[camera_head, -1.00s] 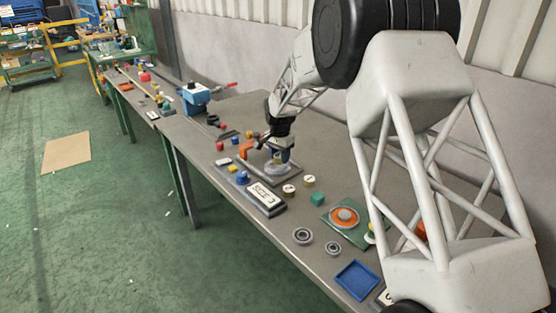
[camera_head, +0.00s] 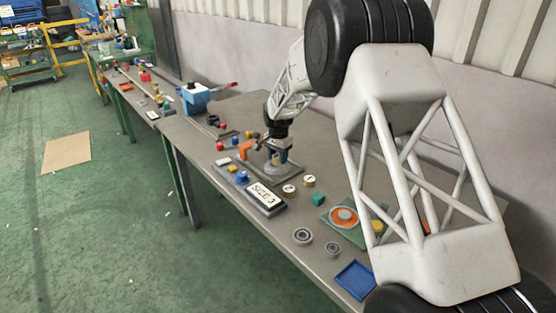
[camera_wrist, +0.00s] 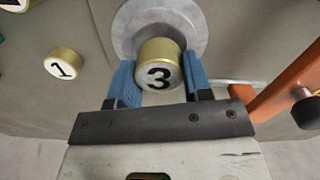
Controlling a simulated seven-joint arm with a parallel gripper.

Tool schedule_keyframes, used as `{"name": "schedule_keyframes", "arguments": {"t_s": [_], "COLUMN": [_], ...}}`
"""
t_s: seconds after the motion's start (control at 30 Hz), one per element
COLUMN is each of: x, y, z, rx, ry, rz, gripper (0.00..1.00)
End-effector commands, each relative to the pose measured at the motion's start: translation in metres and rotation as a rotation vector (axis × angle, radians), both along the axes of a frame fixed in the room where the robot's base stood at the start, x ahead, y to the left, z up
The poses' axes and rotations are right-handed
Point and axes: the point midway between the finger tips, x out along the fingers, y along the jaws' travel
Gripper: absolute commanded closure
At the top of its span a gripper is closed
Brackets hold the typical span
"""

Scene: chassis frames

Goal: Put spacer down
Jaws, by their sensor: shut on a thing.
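My gripper (camera_wrist: 160,85) is shut on a gold-sided spacer (camera_wrist: 157,65) with a black 3 on its pale end, held between the blue fingers in the wrist view. A grey round disc (camera_wrist: 197,27) lies behind the spacer. I cannot tell whether the spacer touches it. In the head view my gripper (camera_head: 280,157) points down over the grey disc (camera_head: 278,170) on its base plate. The spacer is too small and covered to make out there.
An orange clamp (camera_wrist: 285,82) with a dark tip stands close right of my gripper in the wrist view. A gold cylinder marked 1 (camera_wrist: 62,64) stands to the left. A sign (camera_head: 264,195), a green cube (camera_head: 318,199) and a blue tray (camera_head: 355,280) lie on the bench.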

Motion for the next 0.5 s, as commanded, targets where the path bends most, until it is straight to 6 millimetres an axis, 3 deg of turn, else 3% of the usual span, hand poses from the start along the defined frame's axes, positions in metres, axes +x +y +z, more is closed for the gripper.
{"name": "schedule_keyframes", "arguments": {"t_s": [0.13,0.5], "x": [0.0003,0.0003], "y": [0.0001,0.0001], "z": [-0.0120,-0.0139], "rx": [0.000,0.000], "ry": [-0.001,-0.001], "rz": [0.000,0.000], "gripper": [0.95,0.95]}}
